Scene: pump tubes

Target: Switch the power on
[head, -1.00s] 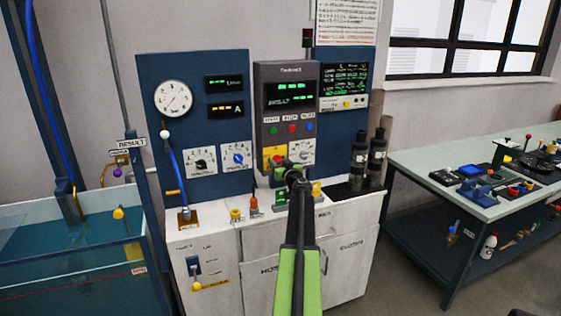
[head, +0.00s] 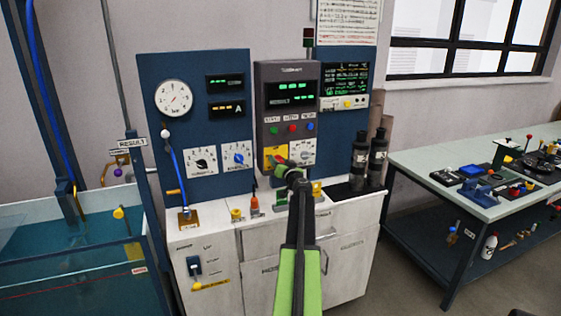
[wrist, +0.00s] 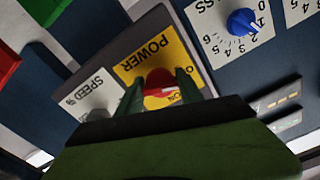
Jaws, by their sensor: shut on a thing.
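The yellow POWER plate (head: 271,153) is on the lower left of the grey control unit (head: 264,75); it also shows upside down in the wrist view (wrist: 150,60). A red power knob (wrist: 158,78) sits on this plate. My gripper (head: 283,166) is at the plate, and in the wrist view its two green fingers (wrist: 161,90) stand on either side of the knob, shut on it. The knob's lower part and part of the plate are hidden by my gripper. The unit's green displays (head: 291,92) are lit.
A white SPEED dial plate (head: 302,151) is right beside the POWER plate. A blue dial (head: 237,156) is on the panel to the left. Dark bottles (head: 378,157) stand on the cabinet top at right.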

